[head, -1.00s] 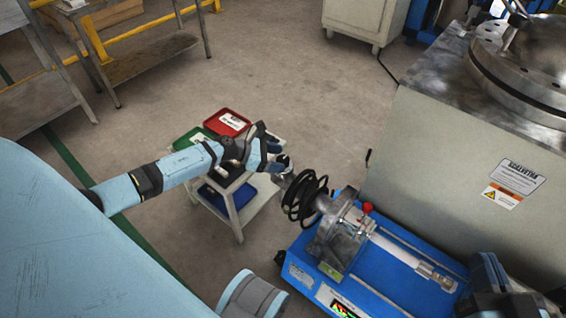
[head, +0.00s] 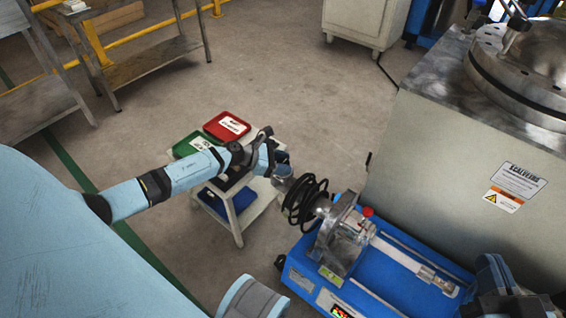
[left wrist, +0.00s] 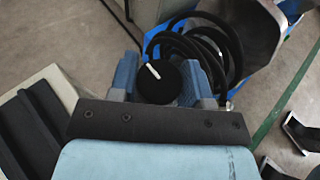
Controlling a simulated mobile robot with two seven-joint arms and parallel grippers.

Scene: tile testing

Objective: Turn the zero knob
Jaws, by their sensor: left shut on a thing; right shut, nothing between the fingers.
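A round black knob with a white line (left wrist: 165,92) shows in the left wrist view between the two blue-grey fingers of my left gripper (left wrist: 160,85), which is shut on it. The white line is tilted. In the head view my left gripper (head: 281,170) is at the left end of the blue testing machine (head: 300,262), beside its black coiled cable (head: 298,208); the knob is hidden by the gripper there. My right gripper (head: 488,268) is shut and empty at the lower right, over the machine's right end, partly cut off by the frame.
A small trolley (head: 243,218) with a red tray (head: 227,126) and a green tray (head: 188,143) stands just beneath and behind my left arm. A large grey metal cabinet (head: 440,150) stands behind the machine. Open floor lies beyond the trolley.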

